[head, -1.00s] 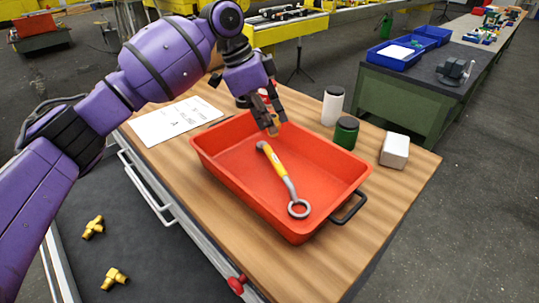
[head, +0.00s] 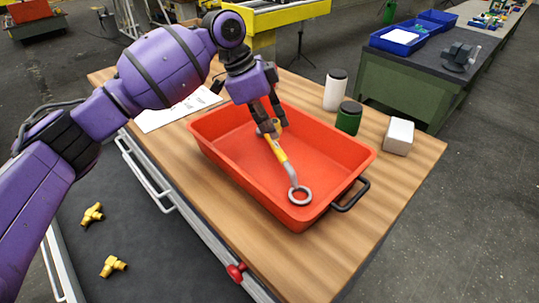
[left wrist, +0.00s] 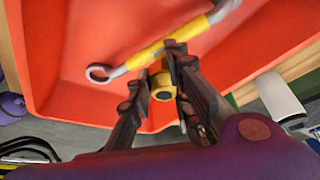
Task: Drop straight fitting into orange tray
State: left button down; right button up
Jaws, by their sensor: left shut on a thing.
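The orange tray (head: 330,165) lies on the wooden tabletop, and its floor and walls also show in the left wrist view (left wrist: 100,35). My left gripper (head: 268,132) reaches down inside the far part of the tray. In the left wrist view my left gripper (left wrist: 160,100) is shut on a small brass-yellow straight fitting (left wrist: 162,88), whose round open end faces the camera. A yellow-handled wrench (head: 278,150) lies in the tray close by the fingertips. Whether the fitting touches the tray floor cannot be told. My right gripper is not in view.
Two brass fittings (head: 92,213) (head: 114,266) lie on the dark surface at lower left. A white jar (head: 335,92), a green jar (head: 348,118) and a white box (head: 398,136) stand behind the tray. A paper sheet (head: 165,115) lies left. The front tabletop is clear.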

pick_arm(q)
jog(key=c, duration=1.5)
grip_release()
jog(key=shift+c, duration=0.2)
jog(key=v, duration=1.2)
jog(key=shift+a, duration=0.1)
